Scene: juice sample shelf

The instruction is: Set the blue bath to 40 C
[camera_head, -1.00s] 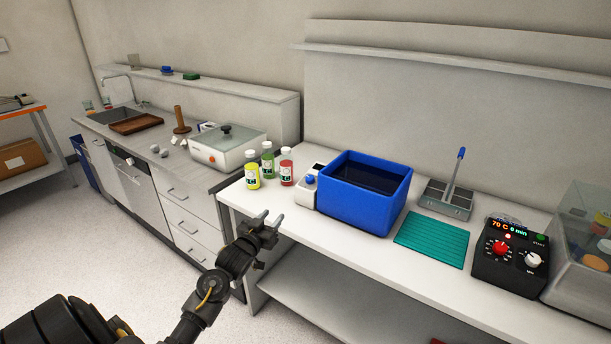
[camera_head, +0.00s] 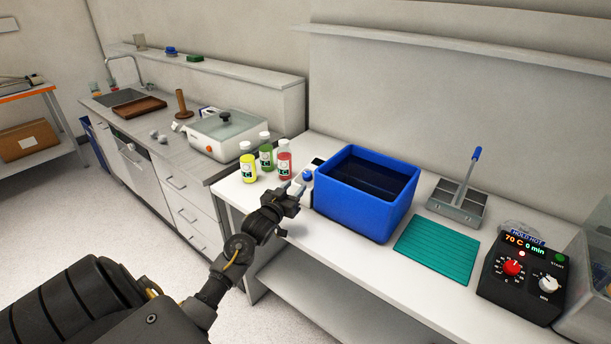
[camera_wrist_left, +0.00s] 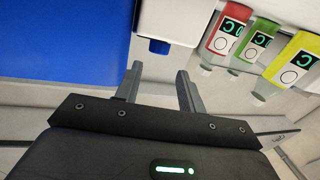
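The blue bath (camera_head: 368,205) is an open box of dark liquid on the white table. It fills the left of the left wrist view (camera_wrist_left: 60,60). Its white control unit (camera_wrist_left: 178,18) stands against its left side in the head view, with a small dark display (camera_head: 317,162) and a blue knob (camera_head: 308,175). The display's reading is too small to tell. My left gripper (camera_head: 296,190) is just in front of the unit. In the left wrist view its two fingers (camera_wrist_left: 159,75) are apart and empty, with the knob (camera_wrist_left: 159,47) just beyond them. My right gripper is out of view.
Yellow, green and red bottles (camera_head: 284,160) stand left of the control unit. A teal mat (camera_head: 437,248), a grey rack (camera_head: 456,205) and a black heater (camera_head: 518,280) reading 70 C are to the right. A white lidded box (camera_head: 220,136) stands on the left counter.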

